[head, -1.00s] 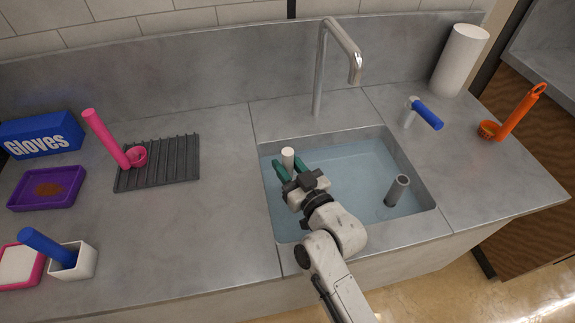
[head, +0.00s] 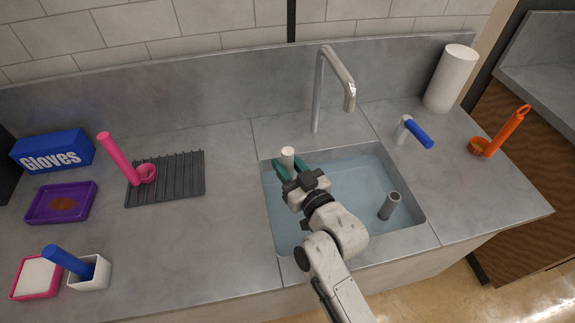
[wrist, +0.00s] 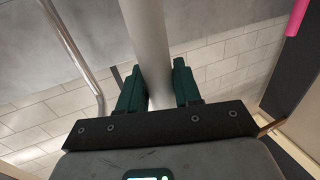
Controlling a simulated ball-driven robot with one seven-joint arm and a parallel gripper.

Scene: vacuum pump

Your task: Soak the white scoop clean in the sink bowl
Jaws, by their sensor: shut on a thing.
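The white scoop shows in the head view as a pale upright handle (head: 288,156) at the back left of the sink bowl (head: 425,212). My gripper (head: 289,170) has its green fingers shut on this handle, above the blue water (head: 350,185). In the wrist view the long white handle (wrist: 146,40) runs between the two fingers (wrist: 158,92). The scoop's cup end is hidden, so I cannot tell whether it is in the water.
A tap (head: 318,95) stands behind the sink, and a grey standpipe (head: 389,206) rises inside it at right. A blue-handled tool (head: 418,134) and an orange scoop (head: 505,132) are on the right counter.

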